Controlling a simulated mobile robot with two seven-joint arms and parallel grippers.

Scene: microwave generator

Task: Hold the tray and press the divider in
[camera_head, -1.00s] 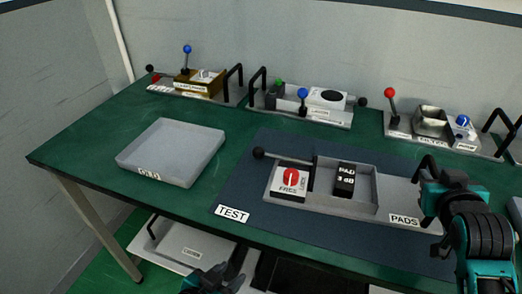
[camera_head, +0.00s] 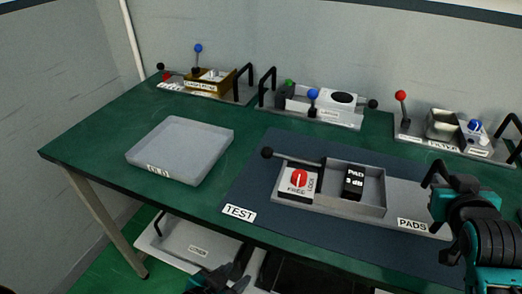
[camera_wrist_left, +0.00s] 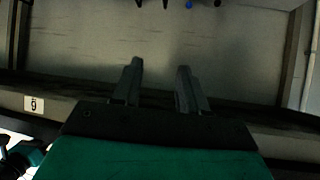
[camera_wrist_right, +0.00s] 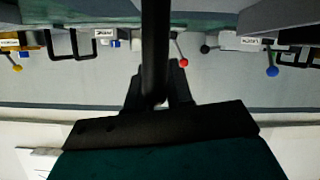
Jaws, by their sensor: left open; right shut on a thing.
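The grey tray labelled PADS (camera_head: 345,208) lies on the blue mat. It holds a white block with a red FREE/LOCK knob (camera_head: 299,180) at its left and a black block marked PAD 3 dB (camera_head: 354,182) in the open compartment. A lever with a black ball (camera_head: 267,152) reaches left from a dark upright piece between them. I cannot tell which part is the divider. My right gripper (camera_head: 438,188) is shut on the tray's black handle, whose bar shows between its fingers in the right wrist view (camera_wrist_right: 155,60). My left gripper (camera_wrist_left: 157,80) is open and empty, low before the table's front edge.
Several fixtures with levers and black handles line the back, including a brown box (camera_head: 207,82) and a metal cup (camera_head: 442,124). A TEST label (camera_head: 239,212) marks the mat. A shelf lies below.

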